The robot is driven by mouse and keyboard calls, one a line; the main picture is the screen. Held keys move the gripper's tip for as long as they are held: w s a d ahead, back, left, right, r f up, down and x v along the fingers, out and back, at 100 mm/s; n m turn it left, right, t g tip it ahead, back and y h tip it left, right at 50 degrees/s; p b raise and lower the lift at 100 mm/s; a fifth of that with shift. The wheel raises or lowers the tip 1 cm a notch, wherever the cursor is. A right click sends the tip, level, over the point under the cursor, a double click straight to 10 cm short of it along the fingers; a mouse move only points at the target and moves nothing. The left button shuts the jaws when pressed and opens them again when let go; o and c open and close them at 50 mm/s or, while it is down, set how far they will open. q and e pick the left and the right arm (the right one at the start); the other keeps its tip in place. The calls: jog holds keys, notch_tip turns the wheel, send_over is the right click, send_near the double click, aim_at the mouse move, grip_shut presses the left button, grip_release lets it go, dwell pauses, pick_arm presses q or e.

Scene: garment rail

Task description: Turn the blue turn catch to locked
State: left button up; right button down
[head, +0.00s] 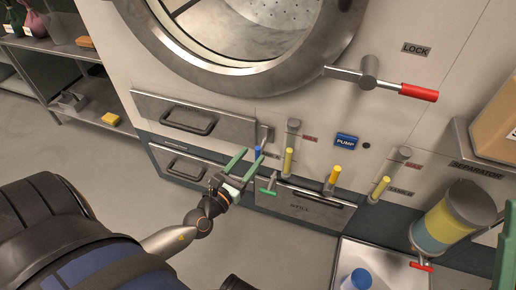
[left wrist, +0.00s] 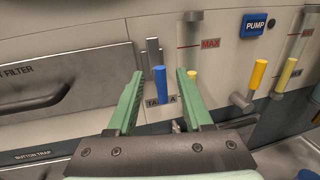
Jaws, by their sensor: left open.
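The blue turn catch (head: 258,152) is a small blue handle, standing upright below a metal bracket on the machine's front. In the left wrist view, the blue handle (left wrist: 160,82) stands between my fingers, a little beyond them. A label at its foot is partly hidden. My left gripper (head: 252,154), with green fingers, is open and points at the catch. In the left wrist view, its fingers (left wrist: 159,85) are on either side of the handle, and I see no contact.
A green-handled valve (head: 269,187) is just right of my left gripper. Drawers with handles (head: 190,120) are left. A red-tipped lever (head: 418,92) sticks out above. The floor at left is clear.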

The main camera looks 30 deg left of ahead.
aim_at(256, 151)
pick_arm(q)
jog(key=shift+w+a, duration=0.1)
jog(key=shift+w, duration=2.15)
grip_shut()
